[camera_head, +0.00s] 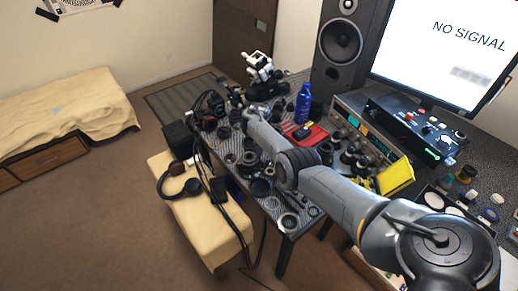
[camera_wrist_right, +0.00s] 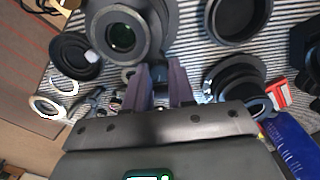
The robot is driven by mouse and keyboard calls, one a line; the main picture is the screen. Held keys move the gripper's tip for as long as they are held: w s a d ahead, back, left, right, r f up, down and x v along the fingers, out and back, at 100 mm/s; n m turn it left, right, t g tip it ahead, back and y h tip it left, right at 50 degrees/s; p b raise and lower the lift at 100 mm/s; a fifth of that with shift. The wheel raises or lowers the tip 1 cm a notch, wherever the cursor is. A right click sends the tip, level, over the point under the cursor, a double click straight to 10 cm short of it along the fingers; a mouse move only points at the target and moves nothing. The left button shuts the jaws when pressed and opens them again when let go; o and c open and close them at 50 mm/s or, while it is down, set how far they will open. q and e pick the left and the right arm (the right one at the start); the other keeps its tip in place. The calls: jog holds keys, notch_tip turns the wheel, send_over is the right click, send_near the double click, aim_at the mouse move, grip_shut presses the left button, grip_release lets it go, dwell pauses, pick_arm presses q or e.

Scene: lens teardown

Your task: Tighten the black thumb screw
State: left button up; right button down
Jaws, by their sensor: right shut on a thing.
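My right arm reaches from the lower right over the cluttered work table in the head view. Its gripper (camera_wrist_right: 160,72) shows best in the right wrist view, with two dark purple-grey fingers a small gap apart. The fingers are shut on a small dark thing, which I take to be the black thumb screw; it is mostly hidden between them. A large dark lens barrel (camera_wrist_right: 118,36) with a greenish glass centre lies just beyond the fingertips. In the head view the arm hides the fingertips and what they hold. My left gripper is not in view.
Several black rings and lens parts crowd the striped table mat (camera_wrist_right: 195,45). A blue bottle (camera_head: 303,104) and a red tray (camera_head: 312,136) stand close to the arm. A speaker (camera_head: 340,45), a monitor (camera_head: 440,45) and a yellow object (camera_head: 396,177) are to the right.

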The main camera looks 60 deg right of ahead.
dwell(0.3)
jog(key=c, duration=1)
grip_release()
jog(key=shift+o, duration=0.3)
notch_tip(320, 180, up, 11)
jog(key=p, duration=0.4)
jog(key=shift+p, duration=0.35)
jog(key=shift+f, duration=0.1)
